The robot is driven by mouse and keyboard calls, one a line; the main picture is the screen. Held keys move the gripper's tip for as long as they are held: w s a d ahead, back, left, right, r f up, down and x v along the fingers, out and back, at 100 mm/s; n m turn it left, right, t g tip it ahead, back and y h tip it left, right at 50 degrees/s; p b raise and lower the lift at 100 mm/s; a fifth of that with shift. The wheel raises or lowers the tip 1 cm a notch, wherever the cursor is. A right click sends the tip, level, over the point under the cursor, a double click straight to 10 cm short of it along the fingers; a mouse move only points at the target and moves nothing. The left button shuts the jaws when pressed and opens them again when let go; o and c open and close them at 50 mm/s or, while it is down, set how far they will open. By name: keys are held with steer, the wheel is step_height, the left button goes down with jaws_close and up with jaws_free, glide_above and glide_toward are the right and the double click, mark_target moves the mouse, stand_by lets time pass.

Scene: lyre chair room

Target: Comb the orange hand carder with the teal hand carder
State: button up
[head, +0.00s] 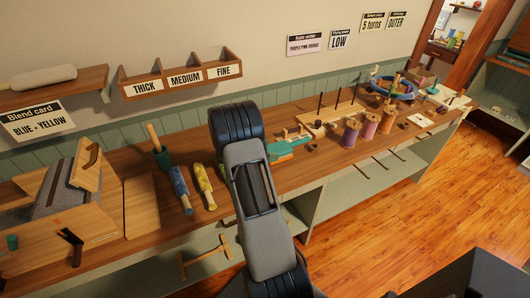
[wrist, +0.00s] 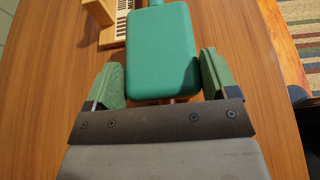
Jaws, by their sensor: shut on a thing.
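The teal hand carder (head: 287,149) shows just right of my arm over the bench in the head view. In the wrist view its flat teal back (wrist: 160,52) fills the space between my gripper's green fingers, its handle pointing away. My gripper (wrist: 161,82) is shut on it, one finger along each side edge. In the head view my own arm hides the gripper. I cannot tell whether the teal carder touches the bench or is held above it. I cannot make out the orange hand carder in either view.
A wooden peg rack (head: 331,116) and several thread spools (head: 350,134) stand to the right on the bench. Blue (head: 180,190) and yellow (head: 203,187) rolls lie left of my arm. A wooden slatted piece (wrist: 113,22) lies beyond the gripper, upper left in the wrist view.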

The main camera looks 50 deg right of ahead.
mark_target(280, 147)
steer(key=shift+s+d, duration=0.25)
steer(key=shift+d, duration=0.45)
steer(key=shift+s+d, duration=0.3)
steer(key=shift+d, duration=0.35)
steer(key=shift+s+d, duration=0.25)
steer(key=shift+d, duration=0.45)
steer(key=shift+r, duration=0.1)
steer(key=shift+r+p, duration=0.8)
steer(key=shift+r, duration=0.65)
steer(key=shift+s+d+r+p, duration=0.2)
steer(key=shift+s+d+r, duration=0.3)
steer(key=shift+d, duration=0.6)
steer(key=shift+s+d+r+p, duration=0.15)
steer(key=shift+s+d+r, duration=0.3)
steer(key=shift+d, duration=0.6)
steer(key=shift+s+d+r+p, duration=0.2)
steer(key=shift+s+d+r, duration=0.25)
steer(key=shift+d, duration=0.65)
steer(key=shift+w+r, duration=0.1)
steer(key=shift+w, duration=0.05)
